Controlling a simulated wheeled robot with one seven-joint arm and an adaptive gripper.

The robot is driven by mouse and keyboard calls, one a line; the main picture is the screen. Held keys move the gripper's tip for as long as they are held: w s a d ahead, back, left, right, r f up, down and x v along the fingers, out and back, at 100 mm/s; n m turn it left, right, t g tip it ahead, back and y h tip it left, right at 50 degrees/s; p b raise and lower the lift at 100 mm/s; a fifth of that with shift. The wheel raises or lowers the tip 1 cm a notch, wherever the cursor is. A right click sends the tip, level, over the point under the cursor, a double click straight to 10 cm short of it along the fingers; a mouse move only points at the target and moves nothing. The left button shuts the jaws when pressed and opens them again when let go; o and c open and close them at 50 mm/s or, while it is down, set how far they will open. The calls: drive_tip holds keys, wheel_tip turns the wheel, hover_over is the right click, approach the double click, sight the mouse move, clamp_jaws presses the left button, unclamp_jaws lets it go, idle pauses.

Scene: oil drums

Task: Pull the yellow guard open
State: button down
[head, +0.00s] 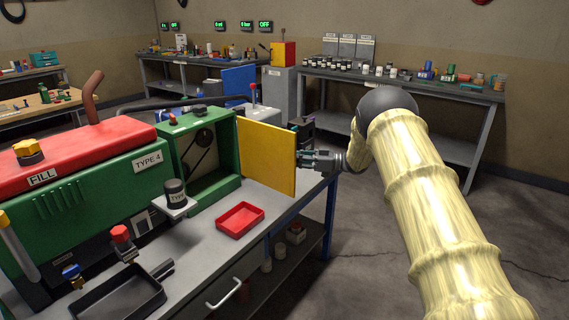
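The yellow guard (266,157) is a flat panel hinged at the right side of a green box-shaped housing (207,160). It stands swung out from the housing, whose inside shows a dark belt and pulley. My gripper (308,159) is at the guard's outer right edge, with its fingers pointing left toward it. The fingers are small in view and partly hidden by the guard, so I cannot tell whether they are shut on the edge.
A red tray (240,219) lies on the bench below the guard. A TYPE 4 machine (84,190), a dark can (175,193) on a small shelf and a black pan (118,295) are to the left. Open floor (390,235) lies to the right.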

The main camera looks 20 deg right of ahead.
drive_tip(key=shift+d, duration=0.2)
drive_tip(key=c, duration=1.5)
unclamp_jaws()
drive_tip(key=shift+w, duration=0.1)
drive_tip(key=v, duration=1.2)
drive_tip(key=shift+f, duration=0.1)
